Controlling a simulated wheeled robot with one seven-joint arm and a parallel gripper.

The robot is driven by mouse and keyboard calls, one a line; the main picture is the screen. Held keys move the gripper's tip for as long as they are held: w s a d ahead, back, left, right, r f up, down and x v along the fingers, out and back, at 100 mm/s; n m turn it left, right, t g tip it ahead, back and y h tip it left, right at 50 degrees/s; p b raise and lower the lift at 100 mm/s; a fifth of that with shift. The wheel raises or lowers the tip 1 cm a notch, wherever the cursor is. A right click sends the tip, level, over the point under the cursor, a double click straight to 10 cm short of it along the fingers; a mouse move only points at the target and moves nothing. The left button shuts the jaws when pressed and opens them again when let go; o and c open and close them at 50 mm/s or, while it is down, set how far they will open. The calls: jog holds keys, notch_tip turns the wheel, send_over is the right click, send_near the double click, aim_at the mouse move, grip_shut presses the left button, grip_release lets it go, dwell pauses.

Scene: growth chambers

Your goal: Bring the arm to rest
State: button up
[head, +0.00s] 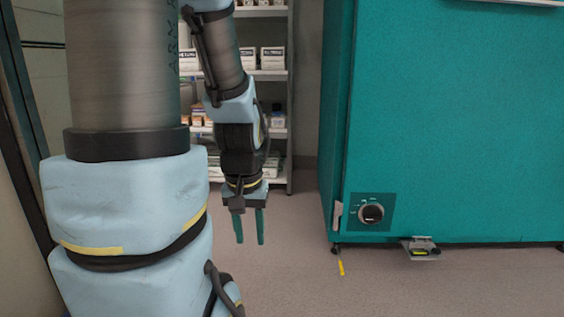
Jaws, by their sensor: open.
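My gripper (250,228) hangs from my arm near the middle of the head view, with its two green fingers pointing down. The fingers stand apart and nothing shows between them. It is clear of the shelf behind it and of the teal chamber to its right. My arm comes down from the top of the view and its large blue and grey links fill much of the left side.
A large teal chamber (460,130) with a round dial (371,213) fills the right. A shelf unit (289,100) with boxes stands behind my arm. A yellow item (340,266) is at the chamber's lower left corner. Bare floor (300,285) lies in front.

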notch_tip(320, 180, up, 35)
jog(key=p, duration=3.3)
jog(key=shift+w, duration=0.1)
